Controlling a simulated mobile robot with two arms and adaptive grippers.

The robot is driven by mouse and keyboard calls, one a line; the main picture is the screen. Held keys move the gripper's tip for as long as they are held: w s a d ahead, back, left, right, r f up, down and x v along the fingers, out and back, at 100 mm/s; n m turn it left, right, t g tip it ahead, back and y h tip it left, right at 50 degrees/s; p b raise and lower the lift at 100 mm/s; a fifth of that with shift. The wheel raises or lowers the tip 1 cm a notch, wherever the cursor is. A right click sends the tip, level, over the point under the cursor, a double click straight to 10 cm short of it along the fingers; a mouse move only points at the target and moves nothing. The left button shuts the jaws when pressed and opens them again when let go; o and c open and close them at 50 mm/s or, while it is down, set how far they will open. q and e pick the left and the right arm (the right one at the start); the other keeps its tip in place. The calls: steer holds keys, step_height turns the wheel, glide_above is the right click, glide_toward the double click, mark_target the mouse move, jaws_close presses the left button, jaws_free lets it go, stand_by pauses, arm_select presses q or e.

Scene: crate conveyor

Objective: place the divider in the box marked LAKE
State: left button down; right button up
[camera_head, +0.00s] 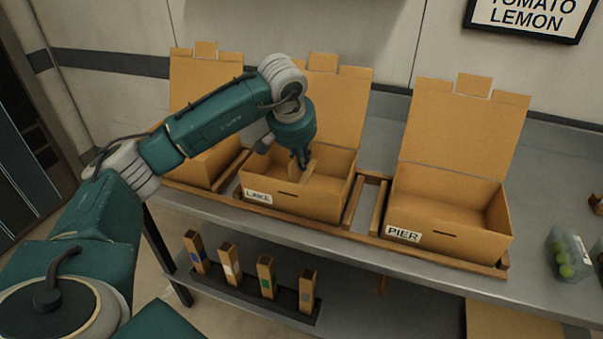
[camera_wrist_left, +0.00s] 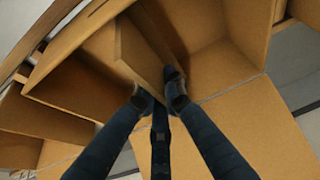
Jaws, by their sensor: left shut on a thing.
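The box marked LAKE (camera_head: 311,206) stands open in the middle of the bench, its lid raised at the back. Its label faces front. My left gripper (camera_head: 304,165) reaches down into this box from above. It is shut on the divider (camera_head: 309,171), a thin tan cardboard panel standing upright between the fingers. In the left wrist view the divider (camera_wrist_left: 140,52) is inside the box walls, with the left gripper (camera_wrist_left: 160,92) at its edge. I cannot tell whether its lower edge touches the box floor. My right gripper is not in view.
An open box marked PIER (camera_head: 459,246) stands to the right, and another open box (camera_head: 207,166) to the left. Wooden rails (camera_head: 366,200) separate them. Several tan holders (camera_head: 266,277) stand in a dark rack below. A clear container (camera_head: 565,255) with green fruit is at right.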

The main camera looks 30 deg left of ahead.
mark_target(301, 174)
arm_select(q)
step_height(301, 174, down, 5)
steer(key=shift+r, duration=0.1)
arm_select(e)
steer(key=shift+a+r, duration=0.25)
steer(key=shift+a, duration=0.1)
arm_select(q)
steer(key=c, duration=2.3)
jaws_free()
steer(key=shift+f, duration=0.2)
steer(key=o, duration=0.5)
steer(key=shift+c, duration=0.2)
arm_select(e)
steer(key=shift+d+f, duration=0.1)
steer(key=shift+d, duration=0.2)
arm_select(q)
steer(key=shift+r, duration=0.2)
steer(key=v, duration=1.2)
steer(key=shift+b, duration=0.35)
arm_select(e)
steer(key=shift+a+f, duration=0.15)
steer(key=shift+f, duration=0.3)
